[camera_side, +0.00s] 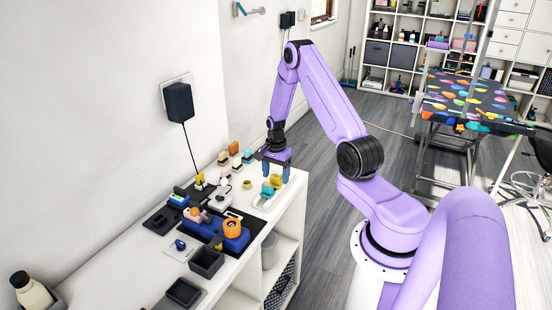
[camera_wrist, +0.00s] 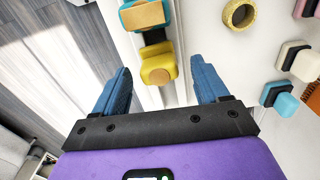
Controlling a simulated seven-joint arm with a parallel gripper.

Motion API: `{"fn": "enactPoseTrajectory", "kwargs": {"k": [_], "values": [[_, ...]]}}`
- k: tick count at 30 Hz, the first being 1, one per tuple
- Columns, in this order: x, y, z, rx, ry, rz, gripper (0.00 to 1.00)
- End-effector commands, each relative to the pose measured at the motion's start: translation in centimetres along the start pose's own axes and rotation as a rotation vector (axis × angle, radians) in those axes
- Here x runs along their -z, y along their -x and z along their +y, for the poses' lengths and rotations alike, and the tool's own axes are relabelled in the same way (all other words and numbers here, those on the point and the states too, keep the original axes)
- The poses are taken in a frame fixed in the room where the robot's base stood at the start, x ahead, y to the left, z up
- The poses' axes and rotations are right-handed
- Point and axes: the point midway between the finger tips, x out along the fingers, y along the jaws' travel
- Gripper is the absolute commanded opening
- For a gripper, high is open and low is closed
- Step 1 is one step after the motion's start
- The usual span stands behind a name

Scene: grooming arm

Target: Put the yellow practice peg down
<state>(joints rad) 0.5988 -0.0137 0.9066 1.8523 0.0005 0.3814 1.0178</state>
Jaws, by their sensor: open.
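A yellow peg (camera_wrist: 158,65) with a rounded cap lies between and just beyond my fingertips in the wrist view. In the side view a small yellow piece (camera_side: 276,180) shows below my gripper (camera_side: 276,171), over a pale rack at the counter's right edge. My blue fingers are spread wide in the wrist view (camera_wrist: 161,75), one on each side of the yellow peg with gaps. I see no contact. A teal piece with an orange top (camera_wrist: 146,16) stands beside the yellow one. What lies under the peg is partly hidden.
A yellow ring (camera_wrist: 238,14) and several coloured blocks stand on the white counter (camera_side: 128,268). Black trays and a blue holder with an orange round part (camera_side: 232,228) crowd the nearer counter. The counter's right edge drops to open shelves and the floor.

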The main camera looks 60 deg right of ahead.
Motion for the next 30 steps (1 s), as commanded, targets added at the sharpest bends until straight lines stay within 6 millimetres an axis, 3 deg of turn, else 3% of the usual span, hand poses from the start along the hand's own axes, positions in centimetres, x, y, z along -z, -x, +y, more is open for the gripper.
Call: {"fn": "enactPoseTrajectory", "kwargs": {"k": [15, 23, 26, 30], "values": [[0.0, 9.4, -0.1, 0.003, 0.000, 0.002, 0.74], [-0.1, 11.9, 0.0, 0.000, 0.004, 0.000, 0.74], [-1.0, 12.4, -0.3, 0.001, 0.044, 0.000, 0.74], [-4.8, 13.8, -1.2, 0.003, 0.219, 0.002, 0.74]]}}
